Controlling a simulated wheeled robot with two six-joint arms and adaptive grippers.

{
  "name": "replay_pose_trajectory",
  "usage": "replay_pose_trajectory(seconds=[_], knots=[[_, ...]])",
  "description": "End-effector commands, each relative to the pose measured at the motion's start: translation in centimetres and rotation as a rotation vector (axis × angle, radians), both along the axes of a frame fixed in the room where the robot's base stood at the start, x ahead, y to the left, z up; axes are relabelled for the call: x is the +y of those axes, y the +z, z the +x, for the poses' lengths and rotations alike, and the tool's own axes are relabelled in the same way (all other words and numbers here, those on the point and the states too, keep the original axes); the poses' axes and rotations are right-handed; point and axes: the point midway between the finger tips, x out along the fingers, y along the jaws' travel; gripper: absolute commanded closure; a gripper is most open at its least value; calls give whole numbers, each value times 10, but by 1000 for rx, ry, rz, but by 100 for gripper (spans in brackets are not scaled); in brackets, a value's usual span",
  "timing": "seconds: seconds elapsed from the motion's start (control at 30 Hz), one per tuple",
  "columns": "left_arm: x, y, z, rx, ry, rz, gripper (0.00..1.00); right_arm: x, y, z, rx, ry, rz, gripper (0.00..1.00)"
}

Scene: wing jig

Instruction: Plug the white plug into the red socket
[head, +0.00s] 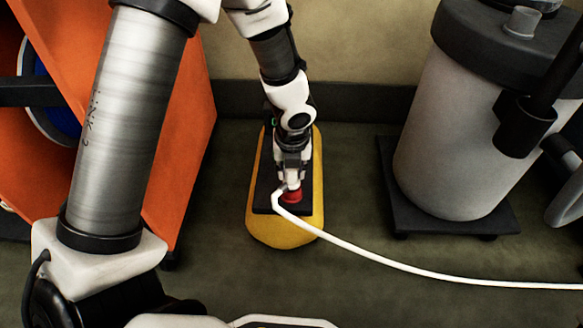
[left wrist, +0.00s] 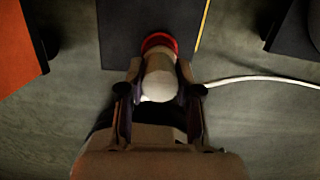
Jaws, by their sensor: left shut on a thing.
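The white plug (left wrist: 160,85) is between the fingers of my left gripper (left wrist: 160,93), which is shut on it. The red socket (left wrist: 158,42) shows just beyond the plug in the left wrist view, partly hidden by it. In the head view my left gripper (head: 289,177) points down over the yellow block with a dark top (head: 285,232). The red socket (head: 293,196) stands on that dark top, close by the fingers. The plug and socket overlap in view, and I cannot tell whether the plug is inside. My right gripper is not in view.
A white cable (head: 430,273) runs from the plug across the floor to the right. A grey canister (head: 447,145) stands on a dark wheeled base (head: 455,224) at the right. An orange cabinet (head: 185,130) is at the left. The floor before the block is clear except for the cable.

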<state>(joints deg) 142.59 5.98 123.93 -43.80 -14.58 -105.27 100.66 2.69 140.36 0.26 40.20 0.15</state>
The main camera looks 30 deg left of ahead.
Motion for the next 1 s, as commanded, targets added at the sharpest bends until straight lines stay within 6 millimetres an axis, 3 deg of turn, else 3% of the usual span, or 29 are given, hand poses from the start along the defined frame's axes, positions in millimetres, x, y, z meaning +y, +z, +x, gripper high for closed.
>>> replay_pose_trajectory(seconds=[0.13, 0.17, 0.23, 0.53, 0.67, 1.0], knots=[[0, 0, 0, 0, 0, 0, 100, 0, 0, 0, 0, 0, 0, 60], [0, 0, 0, 0, 0, 0, 63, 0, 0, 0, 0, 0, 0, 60], [0, 0, 0, 0, 0, 0, 38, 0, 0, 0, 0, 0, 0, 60], [0, 0, 0, 0, 0, 0, 37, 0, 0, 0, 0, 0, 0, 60], [-1, 10, 0, -3, 1, 2, 37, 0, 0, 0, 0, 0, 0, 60], [-9, 91, -11, -6, 0, 0, 37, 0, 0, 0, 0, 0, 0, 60]])
